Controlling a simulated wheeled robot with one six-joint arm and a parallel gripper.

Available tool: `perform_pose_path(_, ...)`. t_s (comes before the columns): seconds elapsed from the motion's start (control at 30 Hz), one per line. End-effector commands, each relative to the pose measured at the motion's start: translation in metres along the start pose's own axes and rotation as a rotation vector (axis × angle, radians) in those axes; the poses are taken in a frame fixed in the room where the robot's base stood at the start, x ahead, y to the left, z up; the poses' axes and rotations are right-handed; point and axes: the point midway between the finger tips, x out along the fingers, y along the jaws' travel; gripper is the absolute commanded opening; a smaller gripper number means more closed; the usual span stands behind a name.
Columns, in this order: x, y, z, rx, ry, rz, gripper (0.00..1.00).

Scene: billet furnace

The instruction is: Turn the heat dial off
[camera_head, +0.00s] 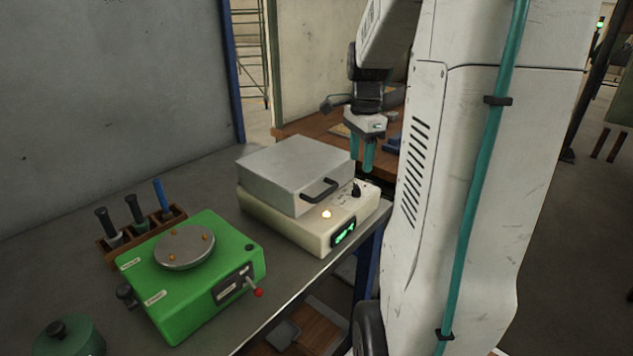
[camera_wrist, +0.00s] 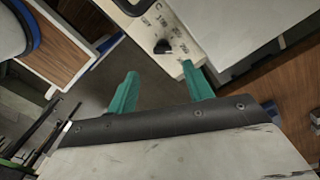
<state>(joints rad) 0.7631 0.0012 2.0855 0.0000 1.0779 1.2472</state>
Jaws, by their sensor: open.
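The heat dial is a small black knob (camera_head: 356,190) on the sloped cream front of the billet furnace (camera_head: 290,222), near its right end. It also shows in the wrist view as a black knob (camera_wrist: 162,46) with printed marks around it, ahead of the fingers. The furnace has a grey box lid with a black handle, a lit round lamp (camera_head: 326,214) and a green display (camera_head: 344,233). My gripper (camera_head: 362,165) hangs just above and beside the dial, fingers down. Its two teal fingers (camera_wrist: 163,88) are apart with nothing between them. I see no contact with the dial.
A green machine (camera_head: 200,285) with a round plate and a red-tipped lever stands left on the grey bench (camera_head: 290,312). A wooden rack (camera_head: 150,232) holds several tools behind it. A dark green pot (camera_head: 68,337) is at front left. A wooden table (camera_head: 315,128) stands behind.

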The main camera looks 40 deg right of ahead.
Motion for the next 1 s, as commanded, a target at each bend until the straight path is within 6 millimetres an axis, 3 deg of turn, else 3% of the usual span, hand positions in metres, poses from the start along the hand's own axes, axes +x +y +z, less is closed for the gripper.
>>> perform_pose_path(0.27,0.0,-0.005,-0.001,0.184,0.005,-0.022,0.51)
perform_pose_path(0.7,0.063,-0.006,0.0,0.182,0.005,-0.02,0.51)
perform_pose_path(1.0,0.074,-0.006,0.0,0.181,0.005,-0.023,0.51)
